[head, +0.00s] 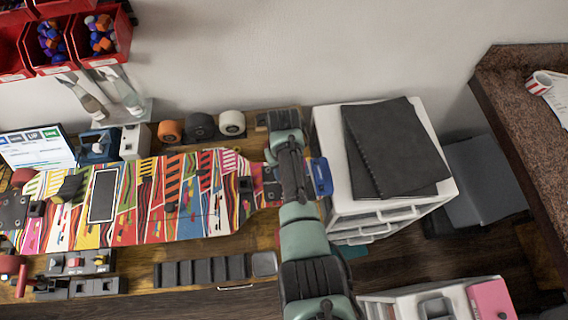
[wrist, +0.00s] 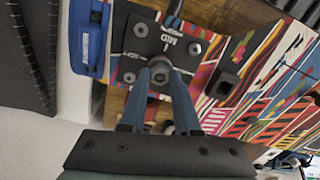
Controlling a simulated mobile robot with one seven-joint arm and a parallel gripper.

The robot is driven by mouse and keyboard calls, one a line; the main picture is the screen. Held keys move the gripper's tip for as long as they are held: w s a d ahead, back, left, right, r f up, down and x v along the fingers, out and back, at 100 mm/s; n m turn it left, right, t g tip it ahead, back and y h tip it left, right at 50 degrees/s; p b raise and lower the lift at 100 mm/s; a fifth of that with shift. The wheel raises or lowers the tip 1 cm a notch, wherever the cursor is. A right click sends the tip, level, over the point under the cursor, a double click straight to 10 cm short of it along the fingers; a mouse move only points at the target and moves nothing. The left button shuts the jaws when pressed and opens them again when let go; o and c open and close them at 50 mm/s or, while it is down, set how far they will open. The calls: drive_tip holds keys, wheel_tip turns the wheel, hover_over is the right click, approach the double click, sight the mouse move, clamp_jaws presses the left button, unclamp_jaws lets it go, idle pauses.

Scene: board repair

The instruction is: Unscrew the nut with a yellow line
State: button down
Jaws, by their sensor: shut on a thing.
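The colourful board (head: 130,222) lies on the workbench, and its right end runs under my arm in the head view. In the wrist view a dark plate (wrist: 155,42) marked "MID" sits on the board. Round dark fasteners show on the plate, at its right (wrist: 194,48), its top (wrist: 141,30) and its left (wrist: 130,77). My gripper (wrist: 160,76) is at the plate's near corner, its two fingers shut around a small dark nut (wrist: 160,77). The fingers cover most of this nut, and I cannot make out a yellow line on it.
A blue case (wrist: 88,38) lies beside the board's end. A white drawer unit (head: 330,165) with black folders (head: 395,150) stands to the right. Wheels (head: 200,126) line the back of the bench, and a dark segmented tray (head: 200,271) lies at the front.

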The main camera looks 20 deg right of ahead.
drive_tip(key=shift+n, duration=0.4)
drive_tip(key=shift+n, duration=0.5)
drive_tip(key=shift+r, duration=0.1)
drive_tip(key=shift+r+p, duration=1.5)
drive_tip(key=shift+p, duration=0.1)
wheel_tip(320, 180, up, 7)
drive_tip(key=p, duration=0.6)
